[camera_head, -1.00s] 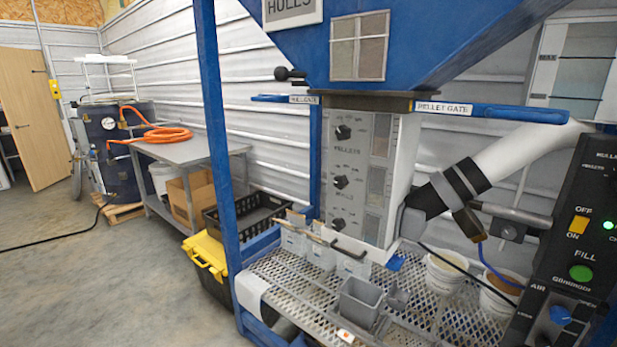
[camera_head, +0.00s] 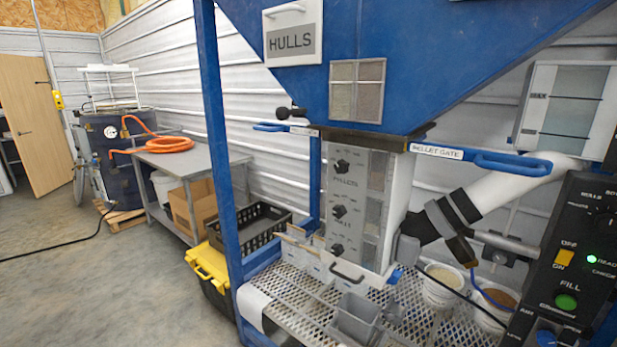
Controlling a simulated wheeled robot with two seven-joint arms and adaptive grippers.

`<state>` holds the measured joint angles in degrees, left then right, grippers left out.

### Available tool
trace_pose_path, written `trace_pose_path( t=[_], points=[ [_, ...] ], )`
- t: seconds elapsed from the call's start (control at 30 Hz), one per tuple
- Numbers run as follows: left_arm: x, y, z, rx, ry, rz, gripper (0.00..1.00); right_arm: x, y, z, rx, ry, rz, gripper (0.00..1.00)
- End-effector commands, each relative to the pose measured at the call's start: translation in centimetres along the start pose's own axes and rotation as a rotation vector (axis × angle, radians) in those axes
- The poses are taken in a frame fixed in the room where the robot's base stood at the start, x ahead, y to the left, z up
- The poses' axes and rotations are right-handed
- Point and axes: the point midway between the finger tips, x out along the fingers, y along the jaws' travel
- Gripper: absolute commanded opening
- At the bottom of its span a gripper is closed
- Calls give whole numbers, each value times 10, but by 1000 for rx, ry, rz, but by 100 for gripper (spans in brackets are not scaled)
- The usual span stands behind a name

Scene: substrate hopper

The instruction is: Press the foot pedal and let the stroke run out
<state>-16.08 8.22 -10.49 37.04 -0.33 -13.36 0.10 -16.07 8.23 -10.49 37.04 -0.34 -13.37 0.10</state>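The foot pedal is not visible in this view. The blue hopper (camera_head: 430,60) fills the upper middle, with a HULLS plate (camera_head: 291,41) on its front. Below it stands the grey metering box (camera_head: 355,215) with several black knobs. A black control panel (camera_head: 575,250) at the right edge has an orange OFF/ON switch (camera_head: 564,258), a lit green lamp (camera_head: 591,259) and a green FILL button (camera_head: 566,302). Neither of my grippers is in view.
A mesh shelf (camera_head: 290,290) below the box carries a grey scoop-like bin (camera_head: 356,318) and white buckets (camera_head: 440,290). A blue post (camera_head: 216,130) stands left of it. A yellow-lidded tote (camera_head: 206,265) sits beside the post. The floor (camera_head: 100,290) at left is mostly open.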

Motion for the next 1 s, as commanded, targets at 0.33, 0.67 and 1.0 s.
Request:
trace_pose_path(
  t=[0.33, 0.67, 1.0],
  points=[
    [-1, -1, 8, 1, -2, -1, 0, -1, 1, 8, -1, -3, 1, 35],
    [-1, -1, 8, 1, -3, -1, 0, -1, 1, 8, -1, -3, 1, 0],
    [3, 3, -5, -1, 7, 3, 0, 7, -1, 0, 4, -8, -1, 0]
  ],
)
